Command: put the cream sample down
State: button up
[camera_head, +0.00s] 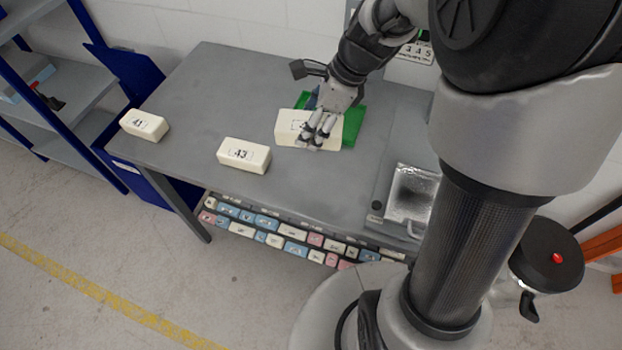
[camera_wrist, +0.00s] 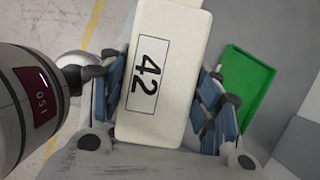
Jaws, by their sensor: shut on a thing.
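The cream sample, a block marked 42 (camera_wrist: 165,40), lies between the fingers of my gripper (camera_wrist: 160,105) in the wrist view. The blue-padded fingers are closed on its two long sides. In the head view my gripper (camera_head: 317,137) reaches down over the same cream block (camera_head: 288,129), hiding part of its label. The block is in front of and partly over a green tray (camera_head: 353,124). The tray also shows in the wrist view (camera_wrist: 243,92), right of the block. I cannot tell whether the block touches the table.
The grey table (camera_head: 200,100) also carries cream block 43 (camera_head: 244,155) in front and cream block 41 (camera_head: 144,125) at the left edge. A device with a shiny plate (camera_head: 411,192) is at the right. Bare tabletop lies between the blocks.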

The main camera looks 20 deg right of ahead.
jog(key=shift+d+r+m+t, duration=0.15)
jog(key=shift+r+m+t, duration=0.3)
jog(key=shift+m, duration=0.55)
jog(key=shift+f, duration=0.3)
notch_tip(320, 180, down, 19)
jog(key=b, duration=0.9)
jog(key=shift+w+d+f+b, duration=0.1)
jog(key=shift+f+b, duration=0.1)
jog(key=shift+b, duration=0.1)
jog(key=shift+r, duration=0.1)
jog(key=o, duration=0.4)
jog(key=shift+c, duration=0.2)
jog(key=o, duration=0.4)
jog(key=shift+o, duration=0.2)
